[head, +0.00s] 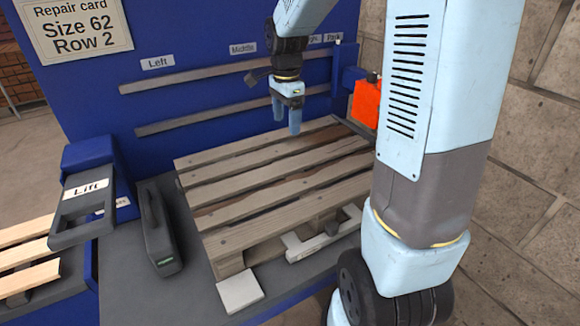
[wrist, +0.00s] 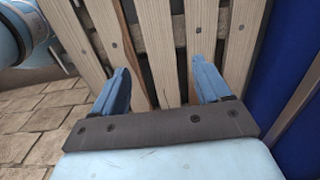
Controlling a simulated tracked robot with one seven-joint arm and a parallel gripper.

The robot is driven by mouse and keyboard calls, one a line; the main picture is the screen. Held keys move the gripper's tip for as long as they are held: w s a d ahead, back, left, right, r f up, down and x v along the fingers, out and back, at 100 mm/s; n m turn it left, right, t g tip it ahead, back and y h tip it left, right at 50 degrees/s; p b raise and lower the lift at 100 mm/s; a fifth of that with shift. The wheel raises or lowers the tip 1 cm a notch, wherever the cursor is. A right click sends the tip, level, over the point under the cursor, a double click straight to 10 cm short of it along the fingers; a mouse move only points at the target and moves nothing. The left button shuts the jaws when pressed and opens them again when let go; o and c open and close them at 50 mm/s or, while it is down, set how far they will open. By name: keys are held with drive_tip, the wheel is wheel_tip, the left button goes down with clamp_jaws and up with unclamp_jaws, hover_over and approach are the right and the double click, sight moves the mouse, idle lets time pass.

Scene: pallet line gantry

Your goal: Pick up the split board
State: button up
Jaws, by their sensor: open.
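A wooden pallet (head: 228,240) lies on the grey bench, its slats running from left to right. One middle slat has a ragged, reddish-brown edge and looks like the split board (head: 285,188). In the wrist view, a narrow brown strip with an uneven edge (wrist: 133,50) shows near the left finger, but I cannot tell for sure that it is the same board. My gripper (head: 287,118) is open and empty above the pallet's back edge. In the wrist view its blue fingers (wrist: 160,75) point at the slats, with pale slats between them.
A blue back panel (head: 185,50) with two wooden rails stands behind the pallet. A "Lift" handle (head: 85,205) and a dark tool (head: 159,230) are at the left. An orange container (head: 367,103) stands at the back right. A pale block (head: 240,291) lies in front.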

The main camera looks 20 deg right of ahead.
hover_over(288, 164)
wheel_tip(288, 164, down, 9)
drive_tip(key=shift+a+r, duration=0.15)
drive_tip(key=shift+s+d+f, duration=0.1)
drive_tip(key=shift+f, duration=1.25)
drive_tip(key=shift+s+d+f, duration=0.1)
drive_tip(key=shift+f, duration=1.2)
drive_tip(key=shift+c, duration=0.2)
drive_tip(key=c, duration=0.9)
drive_tip(key=shift+c, duration=0.3)
drive_tip(key=shift+r, duration=0.15)
